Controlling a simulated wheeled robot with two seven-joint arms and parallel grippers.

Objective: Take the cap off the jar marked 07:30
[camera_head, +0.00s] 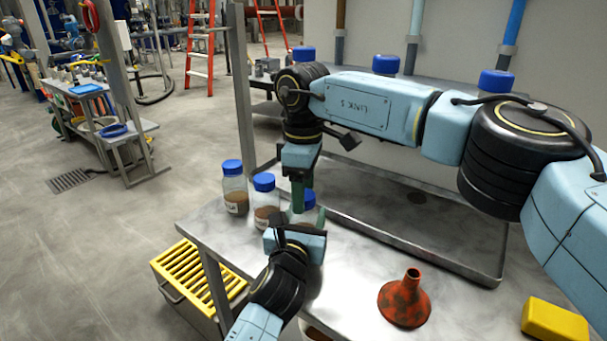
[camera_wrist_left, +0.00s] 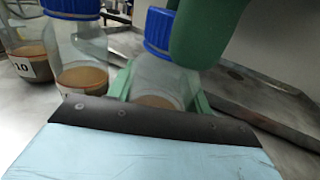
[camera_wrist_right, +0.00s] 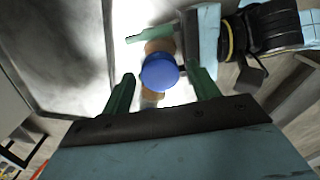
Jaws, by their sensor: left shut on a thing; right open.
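A clear jar (camera_wrist_left: 160,80) with brown contents and a blue cap (camera_wrist_left: 154,28) stands at the right end of a row of jars. My left gripper (camera_head: 296,222) is shut around its glass body. The blue cap (camera_wrist_right: 159,72) is on the jar. My right gripper (camera_wrist_right: 161,90) is open, pointing down from above, with its green fingers to either side of the cap; I cannot tell whether they touch it. In the head view, the fingers and left gripper hide much of this jar. Its label cannot be read, so I cannot confirm 07:30.
Two more blue-capped jars (camera_head: 235,190) (camera_head: 265,203) stand left of the held one, close by. A shallow metal tray (camera_head: 400,225) lies behind. A rusty red funnel (camera_head: 405,300) and a yellow block (camera_head: 554,320) are on the right. More blue-capped jars stand at the back.

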